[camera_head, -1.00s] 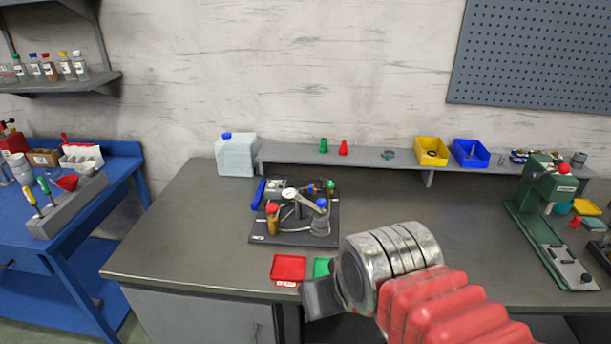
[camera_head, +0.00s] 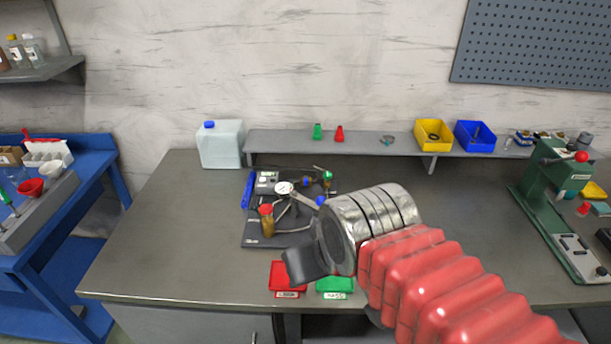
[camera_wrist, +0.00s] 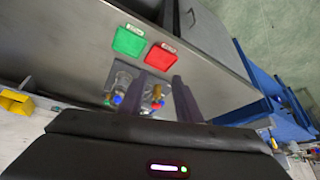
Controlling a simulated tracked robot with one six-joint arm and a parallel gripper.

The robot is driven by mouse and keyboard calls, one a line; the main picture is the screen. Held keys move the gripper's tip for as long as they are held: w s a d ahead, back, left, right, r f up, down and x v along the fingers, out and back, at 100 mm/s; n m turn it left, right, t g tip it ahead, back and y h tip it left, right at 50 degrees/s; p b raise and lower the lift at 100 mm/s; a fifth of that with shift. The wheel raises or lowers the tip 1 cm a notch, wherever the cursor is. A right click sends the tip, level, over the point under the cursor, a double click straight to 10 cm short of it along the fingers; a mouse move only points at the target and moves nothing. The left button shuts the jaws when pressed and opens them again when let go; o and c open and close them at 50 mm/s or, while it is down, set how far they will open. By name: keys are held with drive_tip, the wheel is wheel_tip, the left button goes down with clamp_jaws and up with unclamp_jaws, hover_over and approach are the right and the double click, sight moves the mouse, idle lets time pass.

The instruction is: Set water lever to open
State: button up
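A small rig with a round gauge (camera_head: 284,188) stands on a dark base plate (camera_head: 256,240) on the grey bench. It carries thin tubes, an amber bottle with a red cap (camera_head: 267,220), and small blue and green fittings (camera_head: 327,177). Which part is the water lever is too small to tell. My gripper (camera_head: 303,265) is in front of the rig, and my arm hides the rig's right side. In the wrist view the dark fingers (camera_wrist: 160,88) stand apart and look empty, with part of the rig (camera_wrist: 155,98) between and beyond them.
A red tray (camera_head: 287,277) and a green tray (camera_head: 334,285) lie at the bench's front edge by my gripper. A white canister (camera_head: 220,145) and a raised shelf (camera_head: 285,140) are behind. A green press (camera_head: 550,195) stands at right. The bench's left part is clear.

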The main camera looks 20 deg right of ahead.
drive_tip(key=w+d+r+n+g, duration=0.1)
drive_tip(key=w+d+r, duration=0.2)
drive_tip(key=w, duration=0.6)
drive_tip(key=w+d+r+n, duration=0.1)
drive_tip(key=w+d+r, duration=0.1)
drive_tip(key=w, duration=0.8)
drive_tip(key=w+d+f+n+y, duration=0.1)
drive_tip(key=w+d+f, duration=0.2)
drive_tip(key=w+d, duration=0.3)
drive_tip(key=w+d+f+n, duration=0.1)
drive_tip(key=w+d+f, duration=0.3)
drive_tip(key=w, duration=0.8)
drive_tip(key=shift+d+f+y, duration=0.2)
drive_tip(key=shift+d+y, duration=0.2)
drive_tip(key=shift+d, duration=0.75)
drive_tip(key=shift+g, duration=0.3)
